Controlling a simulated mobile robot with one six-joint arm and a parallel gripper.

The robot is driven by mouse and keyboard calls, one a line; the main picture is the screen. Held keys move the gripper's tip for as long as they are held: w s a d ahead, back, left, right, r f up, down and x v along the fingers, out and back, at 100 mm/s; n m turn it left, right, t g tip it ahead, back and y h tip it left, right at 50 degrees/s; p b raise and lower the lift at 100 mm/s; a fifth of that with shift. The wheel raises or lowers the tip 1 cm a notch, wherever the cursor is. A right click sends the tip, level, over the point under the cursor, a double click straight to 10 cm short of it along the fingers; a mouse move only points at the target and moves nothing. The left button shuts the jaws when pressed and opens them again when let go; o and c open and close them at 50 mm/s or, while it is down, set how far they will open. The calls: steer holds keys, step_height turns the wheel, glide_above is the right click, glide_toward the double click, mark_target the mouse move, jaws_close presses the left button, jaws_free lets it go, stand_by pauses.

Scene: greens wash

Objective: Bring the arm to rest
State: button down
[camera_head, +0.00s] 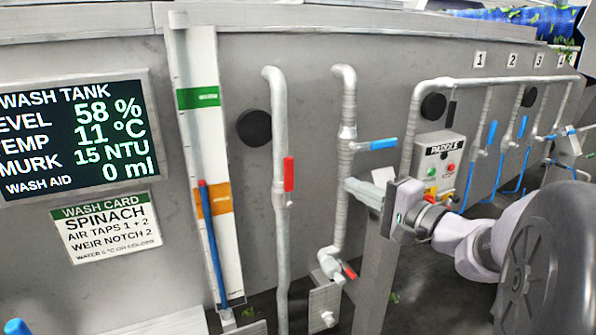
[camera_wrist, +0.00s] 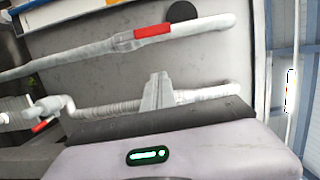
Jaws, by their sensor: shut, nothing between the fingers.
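My gripper (camera_head: 364,192) reaches in from the right in the head view, in front of the grey tank wall. It also shows in the wrist view (camera_wrist: 157,82), where its fingers are together with nothing between them. In the head view its tip overlaps the pipe with the blue handle (camera_head: 384,144); I cannot tell whether they touch. My arm is bent and extends to the right edge of the head view.
A pipe with a red handle (camera_head: 289,174) stands left of my gripper. The paddle box (camera_head: 438,168) with buttons is just behind my wrist. Numbered taps with blue handles (camera_head: 492,133) line the right. A wash tank display (camera_head: 72,135) and wash card (camera_head: 106,228) are at left.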

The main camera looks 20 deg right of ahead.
steer(key=s+a+f+n+g+y+b, duration=0.1)
steer(key=s+a+f+n+g+b, duration=0.35)
steer(key=a+f, duration=0.6)
steer(key=s+a+f+n+g+y+b, duration=0.15)
steer(key=s+a+f+g+b, duration=0.45)
steer(key=a, duration=0.7)
steer(key=s+d+f+n+g+h+b, duration=0.1)
steer(key=s+f+n+h+b, duration=0.3)
steer(key=s+f, duration=0.7)
steer(key=shift+s+f+h+b, duration=0.2)
steer(key=shift+f+h+b, duration=0.5)
steer(key=shift+f+h, duration=0.1)
